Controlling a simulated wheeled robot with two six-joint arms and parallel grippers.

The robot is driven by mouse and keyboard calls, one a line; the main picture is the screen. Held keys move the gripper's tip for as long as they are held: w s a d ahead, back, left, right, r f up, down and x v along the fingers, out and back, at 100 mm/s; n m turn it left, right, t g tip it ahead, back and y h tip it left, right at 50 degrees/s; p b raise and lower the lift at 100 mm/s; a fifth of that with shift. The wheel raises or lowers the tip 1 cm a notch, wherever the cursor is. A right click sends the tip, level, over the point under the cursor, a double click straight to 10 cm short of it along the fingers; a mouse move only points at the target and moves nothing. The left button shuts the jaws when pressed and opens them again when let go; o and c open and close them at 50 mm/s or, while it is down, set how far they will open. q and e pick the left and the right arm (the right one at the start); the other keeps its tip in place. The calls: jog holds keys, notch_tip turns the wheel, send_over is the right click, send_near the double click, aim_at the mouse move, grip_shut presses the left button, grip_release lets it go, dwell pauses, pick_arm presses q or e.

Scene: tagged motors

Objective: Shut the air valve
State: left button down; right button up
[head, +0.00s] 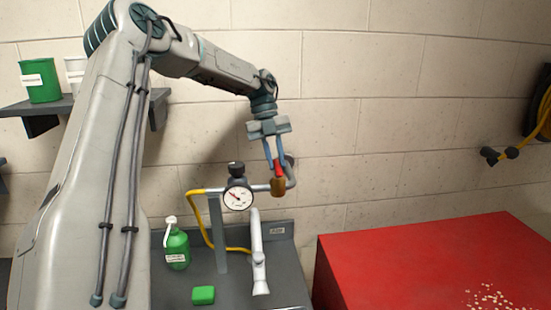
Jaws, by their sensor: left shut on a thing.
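The air valve (277,187) is a brass body with a red handle (279,168), on a grey pipe (260,188) in front of the block wall. The red handle points up, across the run of the pipe. My left gripper (275,164) reaches down from above with its blue fingers shut on the red handle. The fingers hide part of the handle. A round white pressure gauge (238,196) with a black knob above it sits on the same pipe, left of the valve. My right gripper is not in view.
A yellow hose (204,224) hangs from the pipe. A red cabinet (420,262) stands at right. A shelf (37,106) with containers is at left.

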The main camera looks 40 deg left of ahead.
aim_at(280, 167)
pick_arm(q)
jog(key=shift+r, duration=0.1)
jog(key=c, duration=1.4)
grip_release()
jog(key=shift+a, duration=0.1)
jog(key=shift+o, duration=0.2)
jog(key=shift+w+r+b, duration=0.1)
jog(key=shift+r+b, duration=0.35)
jog(key=shift+b, duration=0.1)
jog(key=shift+s+r+b, duration=0.2)
jog(key=shift+r+b, duration=0.5)
jog(key=shift+r, duration=0.45)
jog(key=s+d+r+b, duration=0.1)
jog(key=s+d+b, duration=0.4)
jog(key=s+d, duration=0.5)
jog(key=shift+s+d+r+b, duration=0.3)
jog(key=shift+s+r+b, duration=0.05)
jog(key=shift+s, duration=0.5)
